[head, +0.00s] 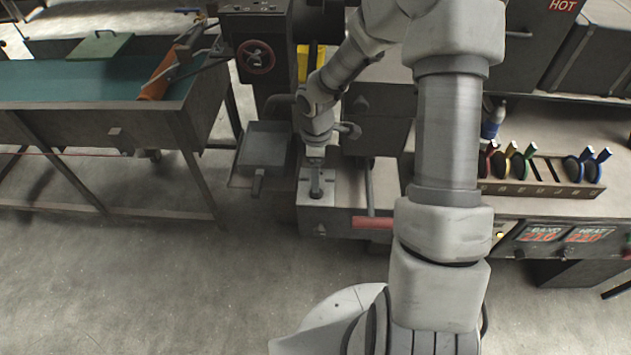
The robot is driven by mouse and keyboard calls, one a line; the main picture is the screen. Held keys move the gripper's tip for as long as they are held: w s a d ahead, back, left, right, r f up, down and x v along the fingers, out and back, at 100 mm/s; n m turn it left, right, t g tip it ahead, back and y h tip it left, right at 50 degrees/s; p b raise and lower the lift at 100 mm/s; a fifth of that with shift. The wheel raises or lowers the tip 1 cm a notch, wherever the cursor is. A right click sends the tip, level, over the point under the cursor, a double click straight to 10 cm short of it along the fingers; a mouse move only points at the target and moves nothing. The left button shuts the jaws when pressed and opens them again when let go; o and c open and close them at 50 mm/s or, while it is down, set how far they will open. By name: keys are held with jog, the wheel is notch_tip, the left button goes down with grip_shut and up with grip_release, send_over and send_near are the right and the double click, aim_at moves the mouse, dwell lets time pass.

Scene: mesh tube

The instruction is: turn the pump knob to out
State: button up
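My gripper (315,160) points down, left of the picture's middle, over a grey box with a pale top plate (328,203). A small upright grey piece (316,184), perhaps the pump knob, stands on that plate right below my gripper. The gripper's fingers are tiny here, and I cannot tell whether they are open or touching that piece. No out mark can be read. A second round knob (321,229) shows on the front of the same box.
A dark handwheel (256,57) is behind. A rack of coloured handles (540,188) and a display panel (565,238) are at right. The floor in front is clear.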

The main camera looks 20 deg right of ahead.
notch_tip(320, 180, down, 5)
jog(key=shift+f, duration=0.1)
dwell(0.3)
grip_shut()
jog(key=shift+m+b, duration=0.3)
jog(key=shift+b, duration=0.05)
jog(key=m+b, duration=0.2)
jog(key=m, duration=0.2)
jog(key=shift+m, duration=0.3)
jog(key=shift+m+b, duration=1.3)
jog(key=shift+m, duration=1)
